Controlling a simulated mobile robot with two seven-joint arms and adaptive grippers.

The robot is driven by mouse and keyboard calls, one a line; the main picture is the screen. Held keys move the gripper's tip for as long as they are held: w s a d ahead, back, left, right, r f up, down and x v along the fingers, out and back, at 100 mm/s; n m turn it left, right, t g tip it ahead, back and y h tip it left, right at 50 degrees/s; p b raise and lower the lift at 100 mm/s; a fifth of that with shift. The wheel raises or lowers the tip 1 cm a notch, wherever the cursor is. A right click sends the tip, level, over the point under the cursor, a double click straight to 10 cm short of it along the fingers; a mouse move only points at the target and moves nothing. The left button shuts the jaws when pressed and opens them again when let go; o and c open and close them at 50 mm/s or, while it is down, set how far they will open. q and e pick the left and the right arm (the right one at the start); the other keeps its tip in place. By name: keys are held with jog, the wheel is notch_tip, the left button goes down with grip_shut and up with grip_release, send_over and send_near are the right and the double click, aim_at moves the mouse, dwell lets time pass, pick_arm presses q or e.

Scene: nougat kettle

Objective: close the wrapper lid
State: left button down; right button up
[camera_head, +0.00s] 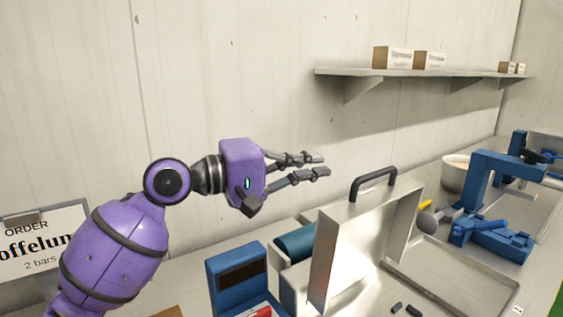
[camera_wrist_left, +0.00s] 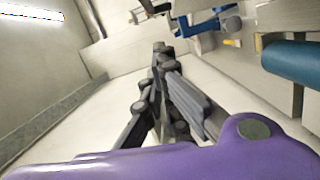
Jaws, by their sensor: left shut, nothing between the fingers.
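The wrapper lid (camera_head: 345,250) is a pale metal panel standing open, roughly upright, in the head view. A dark handle (camera_head: 373,181) arches from its top edge. A teal roll (camera_head: 297,243) lies just left of the lid; a teal roll also shows at the right of the left wrist view (camera_wrist_left: 296,62). My left gripper (camera_head: 326,165) is shut and empty, its fingers pointing right. In the picture it is above and left of the handle, apart from it. In the left wrist view the fingers (camera_wrist_left: 164,52) meet near the centre. My right gripper is not in view.
A blue device (camera_head: 238,285) stands left of the lid. A shallow metal tray (camera_head: 462,283) lies to the right, with small dark pieces (camera_head: 397,307) near it. Beyond are a blue machine (camera_head: 483,190) and a pot (camera_head: 453,178). A wall shelf (camera_head: 420,73) with boxes hangs above.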

pick_arm(q)
jog(key=s+d, duration=0.1)
jog(key=s+d+p, duration=0.1)
jog(key=s, duration=0.1)
jog(key=shift+d+f, duration=0.2)
jog(key=shift+d, duration=0.1)
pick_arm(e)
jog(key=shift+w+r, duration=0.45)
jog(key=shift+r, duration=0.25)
pick_arm(q)
jog(key=shift+s, duration=0.1)
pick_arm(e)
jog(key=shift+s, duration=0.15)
